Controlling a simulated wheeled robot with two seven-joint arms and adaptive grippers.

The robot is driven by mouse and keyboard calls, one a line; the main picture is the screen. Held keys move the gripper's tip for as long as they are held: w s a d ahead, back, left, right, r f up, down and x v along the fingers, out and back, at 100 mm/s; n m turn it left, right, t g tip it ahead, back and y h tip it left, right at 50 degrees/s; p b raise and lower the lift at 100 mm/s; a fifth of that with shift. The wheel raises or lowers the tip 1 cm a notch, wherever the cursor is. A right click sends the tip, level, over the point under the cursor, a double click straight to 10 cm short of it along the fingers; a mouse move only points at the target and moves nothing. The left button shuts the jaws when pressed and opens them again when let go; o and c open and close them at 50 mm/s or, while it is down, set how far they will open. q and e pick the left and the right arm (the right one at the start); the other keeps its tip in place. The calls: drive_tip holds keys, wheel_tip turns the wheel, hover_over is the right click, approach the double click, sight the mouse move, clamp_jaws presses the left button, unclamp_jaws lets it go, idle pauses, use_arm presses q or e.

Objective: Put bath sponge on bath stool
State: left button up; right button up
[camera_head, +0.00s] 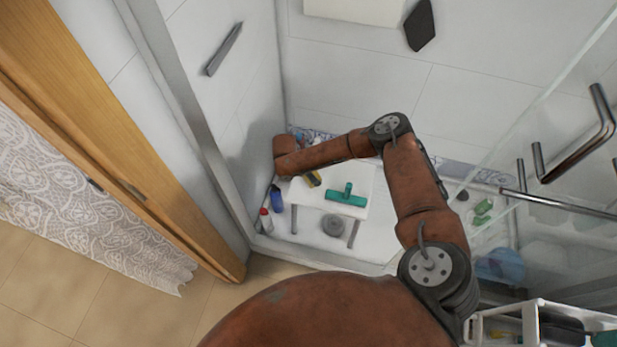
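The white bath stool (352,178) stands in the shower area, partly covered by my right arm. A small yellow and dark block (312,179) shows on its left part, just below my forearm; it may be the bath sponge, but I cannot tell for sure. My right arm reaches in from the lower right, bends at the elbow and ends over the stool's far left corner. Its gripper is hidden beneath the wrist. My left gripper is out of view.
A blue bottle (276,198) and a red and white bottle (266,220) stand left of the stool. A grey round object (333,225) is under its front. A glass panel with metal handles (576,138) is at right, above a white cart (540,310).

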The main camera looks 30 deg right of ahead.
drive_tip(key=shift+w+d+f, duration=0.1)
drive_tip(key=shift+w+f, duration=0.2)
drive_tip(key=shift+f, duration=0.1)
drive_tip(key=f+b, duration=0.2)
drive_tip(key=f, duration=0.1)
drive_tip(key=shift+w+d+f, duration=0.1)
drive_tip(key=shift+w+f, duration=0.1)
drive_tip(key=shift+f, duration=0.1)
drive_tip(key=shift+c, duration=0.5)
drive_tip(key=shift+r, duration=0.15)
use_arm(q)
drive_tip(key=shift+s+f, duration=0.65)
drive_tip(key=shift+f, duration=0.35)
use_arm(e)
drive_tip(key=o, duration=1.1)
use_arm(q)
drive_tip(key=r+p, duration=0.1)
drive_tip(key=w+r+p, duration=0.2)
drive_tip(key=p, duration=0.1)
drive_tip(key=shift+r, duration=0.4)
use_arm(e)
drive_tip(key=v, duration=1.2)
